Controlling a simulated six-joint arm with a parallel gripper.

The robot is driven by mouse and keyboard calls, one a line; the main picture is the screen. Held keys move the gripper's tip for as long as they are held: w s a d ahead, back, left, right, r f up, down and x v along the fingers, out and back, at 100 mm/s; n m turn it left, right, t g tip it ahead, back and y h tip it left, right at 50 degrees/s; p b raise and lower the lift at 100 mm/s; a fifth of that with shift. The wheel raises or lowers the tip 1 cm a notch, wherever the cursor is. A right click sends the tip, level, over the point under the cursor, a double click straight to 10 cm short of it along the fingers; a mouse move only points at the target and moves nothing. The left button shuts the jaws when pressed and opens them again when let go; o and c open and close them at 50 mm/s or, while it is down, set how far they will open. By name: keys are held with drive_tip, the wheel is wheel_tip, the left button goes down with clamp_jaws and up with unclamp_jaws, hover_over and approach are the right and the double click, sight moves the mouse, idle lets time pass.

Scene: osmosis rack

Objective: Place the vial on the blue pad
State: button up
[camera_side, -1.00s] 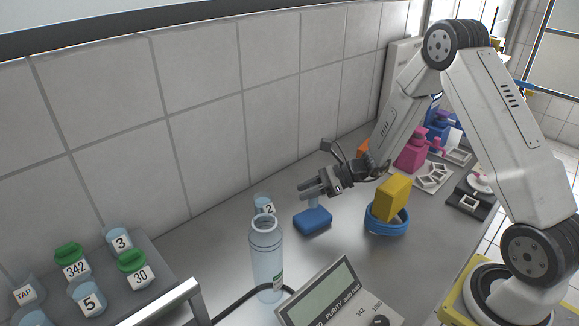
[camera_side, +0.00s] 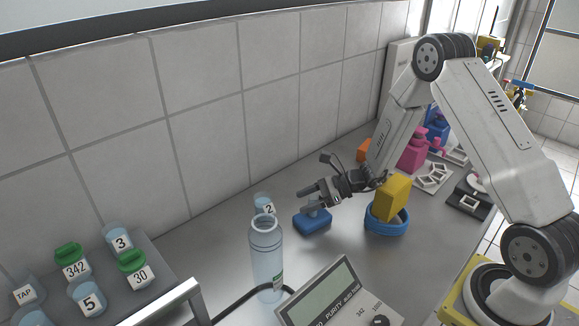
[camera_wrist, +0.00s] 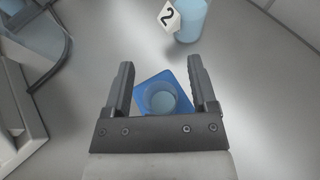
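A small pale blue vial (camera_wrist: 162,98) stands on the blue pad (camera_wrist: 180,78), seen from above in the wrist view. In the side view, the vial (camera_side: 315,211) shows partly under my fingers, and the blue pad (camera_side: 313,225) lies on the bench. My gripper (camera_wrist: 162,65) is open, with a finger on each side of the vial in the wrist view and visible gaps to both. In the side view, my gripper (camera_side: 308,198) is low over the pad. Its fingers hide part of the vial.
A clear bottle (camera_side: 267,260) and a meter (camera_side: 327,296) are in front. A blue ring holder (camera_side: 388,226) with a yellow block (camera_side: 393,197) is to the right. Several labelled vials stand on a shelf (camera_side: 160,290) at left.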

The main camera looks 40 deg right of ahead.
sight(312, 196)
drive_tip(key=shift+r, duration=0.2)
drive_tip(key=v, duration=0.5)
drive_tip(key=shift+d, duration=0.1)
wheel_tip(312, 196, up, 7)
idle(0.5)
drive_tip(key=shift+s+f, duration=0.1)
idle(0.5)
drive_tip(key=s+a+n+g+h, duration=0.2)
drive_tip(key=s+n+h, duration=0.3)
drive_tip(key=n, duration=0.7)
drive_tip(key=s+a+n+g+h, duration=0.3)
drive_tip(key=s+n+h, duration=0.2)
drive_tip(key=s+n, duration=0.4)
drive_tip(key=n, duration=0.4)
drive_tip(key=shift+s+a+h, duration=0.25)
drive_tip(key=shift+s+h, duration=0.1)
drive_tip(key=shift+h, duration=0.05)
